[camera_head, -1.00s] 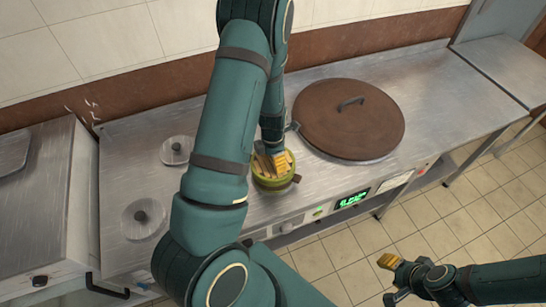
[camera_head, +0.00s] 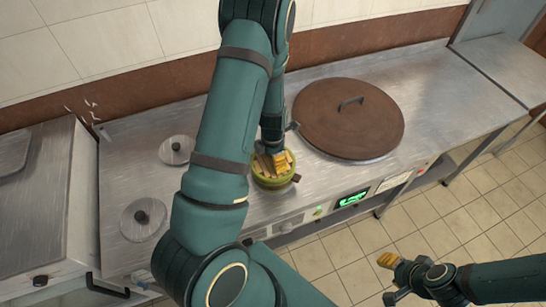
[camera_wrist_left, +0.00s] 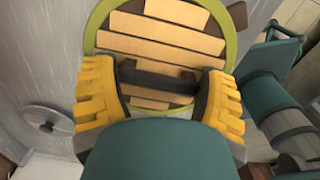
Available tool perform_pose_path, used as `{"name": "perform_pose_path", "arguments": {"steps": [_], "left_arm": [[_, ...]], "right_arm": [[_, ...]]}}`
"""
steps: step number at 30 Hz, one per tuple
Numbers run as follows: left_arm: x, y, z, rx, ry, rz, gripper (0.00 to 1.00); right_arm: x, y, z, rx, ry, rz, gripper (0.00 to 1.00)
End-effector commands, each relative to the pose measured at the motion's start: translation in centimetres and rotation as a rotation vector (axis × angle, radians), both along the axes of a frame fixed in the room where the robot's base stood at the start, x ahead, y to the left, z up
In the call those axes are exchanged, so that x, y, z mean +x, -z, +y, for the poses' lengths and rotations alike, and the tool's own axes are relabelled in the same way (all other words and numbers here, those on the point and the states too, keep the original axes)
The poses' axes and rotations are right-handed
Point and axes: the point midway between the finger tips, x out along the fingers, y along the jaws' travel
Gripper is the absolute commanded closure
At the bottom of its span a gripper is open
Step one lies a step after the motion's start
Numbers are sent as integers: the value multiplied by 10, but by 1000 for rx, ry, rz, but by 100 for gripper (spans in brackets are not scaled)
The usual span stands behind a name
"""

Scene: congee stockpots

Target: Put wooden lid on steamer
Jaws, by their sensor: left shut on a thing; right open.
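The wooden lid (camera_wrist_left: 160,45) has pale slats and a dark bar handle. In the left wrist view it lies within the green rim of the steamer (camera_wrist_left: 229,22); whether it is fully seated I cannot tell. In the head view the round green steamer (camera_head: 272,185) is on the steel counter, partly hidden by my left arm. My left gripper (camera_head: 273,163) is over it, pointing down. In the wrist view its yellow fingers (camera_wrist_left: 162,85) are shut on the lid's handle. My right gripper (camera_head: 390,279) is open and empty, out in front of the counter over the floor.
A large brown round lid (camera_head: 345,128) lies just right of the steamer on the steel counter (camera_head: 440,80). Two small round metal lids (camera_head: 143,219) with black knobs are to the left. A control panel (camera_head: 351,199) runs along the front edge. The wall is close behind.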

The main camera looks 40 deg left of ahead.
Motion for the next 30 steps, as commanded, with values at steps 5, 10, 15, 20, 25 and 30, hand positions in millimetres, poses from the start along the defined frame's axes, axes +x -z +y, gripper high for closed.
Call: {"name": "perform_pose_path", "arguments": {"steps": [5, 10, 15, 20, 25, 30], "left_arm": [[0, 0, 0, 0, 0, 0, 61], [0, 0, 0, 0, 0, 0, 61], [0, 1, 0, 0, 0, 0, 61], [0, 4, 0, 0, -1, 0, 61], [0, 7, 0, 0, -1, 0, 61], [0, 10, 0, 0, -1, 0, 61]], "right_arm": [[0, -2, 0, 0, 0, 0, 55], [0, -2, 0, 0, 0, 0, 55], [0, -1, 0, 0, 0, 0, 55], [0, 1, 0, 0, 0, 0, 55], [0, 4, 0, 0, 0, 0, 55], [0, 6, 0, 0, 0, 0, 55]]}}
